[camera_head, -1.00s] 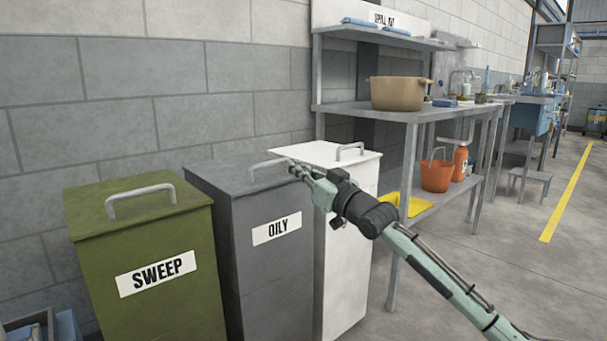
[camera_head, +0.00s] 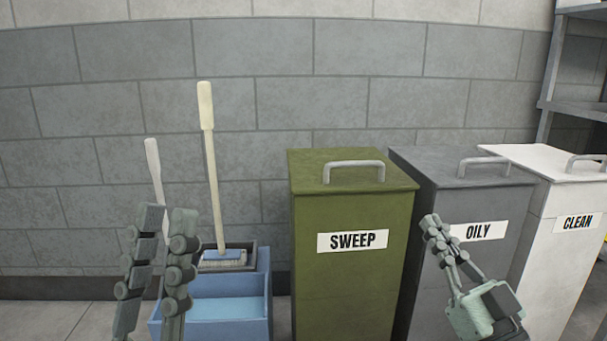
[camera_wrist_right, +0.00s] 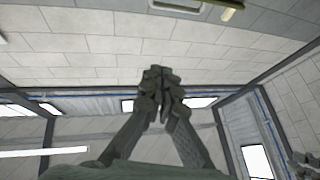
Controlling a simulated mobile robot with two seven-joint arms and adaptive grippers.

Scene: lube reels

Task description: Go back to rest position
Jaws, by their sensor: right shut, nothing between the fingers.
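My right gripper (camera_head: 431,224) is in front of the grey OILY bin (camera_head: 450,270) in the head view, its fingers pointing up. In the right wrist view its fingertips (camera_wrist_right: 158,78) meet with nothing between them. My left gripper (camera_head: 167,215) stands at the lower left of the head view, its two fingers upright side by side, in front of the blue bucket (camera_head: 230,308). No object shows in either gripper.
The green SWEEP bin (camera_head: 345,285) stands between my grippers, its lid shut. The white CLEAN bin (camera_head: 560,240) is at the right. A broom (camera_head: 211,160) and another pale handle (camera_head: 154,165) stand by the block wall behind my left gripper. A grey shelf frame (camera_head: 550,75) is at far right.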

